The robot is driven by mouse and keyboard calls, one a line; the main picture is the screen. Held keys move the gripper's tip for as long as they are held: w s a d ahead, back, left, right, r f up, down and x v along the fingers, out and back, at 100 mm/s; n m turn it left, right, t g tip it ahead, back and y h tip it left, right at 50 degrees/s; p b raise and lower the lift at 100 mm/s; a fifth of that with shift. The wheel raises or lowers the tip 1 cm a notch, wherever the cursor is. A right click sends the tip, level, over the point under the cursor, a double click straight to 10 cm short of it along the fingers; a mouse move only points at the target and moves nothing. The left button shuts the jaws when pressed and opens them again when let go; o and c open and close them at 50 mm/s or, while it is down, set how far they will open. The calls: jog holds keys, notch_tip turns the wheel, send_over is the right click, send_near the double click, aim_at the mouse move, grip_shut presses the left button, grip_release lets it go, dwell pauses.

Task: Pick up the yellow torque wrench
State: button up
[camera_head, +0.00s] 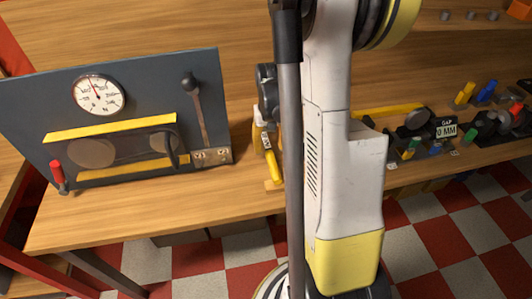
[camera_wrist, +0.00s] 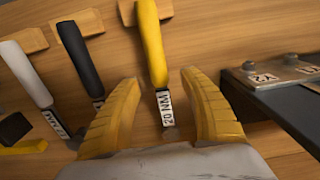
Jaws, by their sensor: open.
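The yellow torque wrench (camera_wrist: 152,45) lies on the wooden bench in the wrist view, its handle toward the top of the picture and its "20 NM" label (camera_wrist: 166,108) lower down. My gripper (camera_wrist: 160,82) is open, with one yellow finger on each side of the wrench and a visible gap on both sides. In the head view the yellow handle (camera_head: 272,166) shows near the bench's front edge, just left of my arm, which hides part of that area.
A black-handled wrench (camera_wrist: 80,55) and a white-handled wrench (camera_wrist: 25,72) lie to the left. A dark plate with a metal bracket (camera_wrist: 275,70) stands close on the right. In the head view it is a grey panel with a gauge (camera_head: 98,95).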

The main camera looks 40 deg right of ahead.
aim_at(271, 155)
jog(key=f+b, duration=0.1)
jog(key=f, duration=0.1)
jog(key=f+b, duration=0.1)
jog(key=f, duration=0.2)
jog(key=shift+s+f+b, duration=0.2)
jog(key=shift+f+b, duration=0.05)
jog(key=shift+b, duration=0.15)
jog(key=shift+r, duration=0.1)
grip_shut()
